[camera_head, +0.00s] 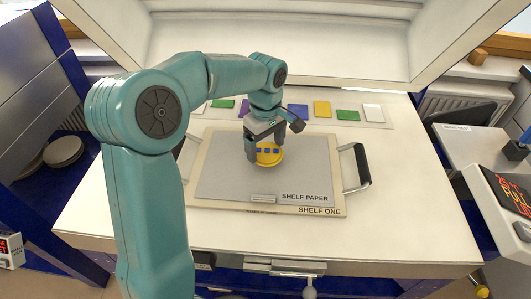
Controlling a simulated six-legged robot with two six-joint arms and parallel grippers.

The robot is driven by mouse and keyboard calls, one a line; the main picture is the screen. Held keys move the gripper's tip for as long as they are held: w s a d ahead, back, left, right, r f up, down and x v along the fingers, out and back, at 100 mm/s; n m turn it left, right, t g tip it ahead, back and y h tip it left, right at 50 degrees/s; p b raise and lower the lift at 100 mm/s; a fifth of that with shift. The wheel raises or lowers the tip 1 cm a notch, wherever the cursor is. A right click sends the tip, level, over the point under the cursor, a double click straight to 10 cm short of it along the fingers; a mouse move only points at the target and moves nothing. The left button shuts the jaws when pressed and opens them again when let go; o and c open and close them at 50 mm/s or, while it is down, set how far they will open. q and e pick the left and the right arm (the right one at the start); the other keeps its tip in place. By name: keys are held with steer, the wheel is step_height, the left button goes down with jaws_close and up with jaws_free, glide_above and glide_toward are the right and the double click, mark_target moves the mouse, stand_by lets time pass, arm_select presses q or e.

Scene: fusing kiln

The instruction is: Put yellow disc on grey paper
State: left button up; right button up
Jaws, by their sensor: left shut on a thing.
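The paper lies on a cream board labelled SHELF ONE (235,207). My left gripper (265,148) reaches down over the disc and is shut on it. The gripper hides part of the disc's far side. I cannot tell whether the disc touches the paper or is held just above it. My right gripper is not in view.
The board has black handles at its sides; the right one (362,165) stands up. A row of coloured sample tiles (322,108) lies behind the board. The raised white kiln lid (280,45) is at the back. The white table (400,200) is clear at the right.

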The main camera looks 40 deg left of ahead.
mark_target(266, 149)
arm_select(q)
step_height(266, 149, down, 3)
steer(key=shift+r, duration=0.1)
steer(key=shift+f, duration=0.3)
steer(key=o, duration=1)
steer(key=shift+r, duration=0.1)
steer(key=shift+o, duration=0.2)
steer(key=shift+r, duration=0.3)
step_height(266, 149, up, 12)
steer(key=p, duration=0.1)
steer(key=shift+p, duration=0.35)
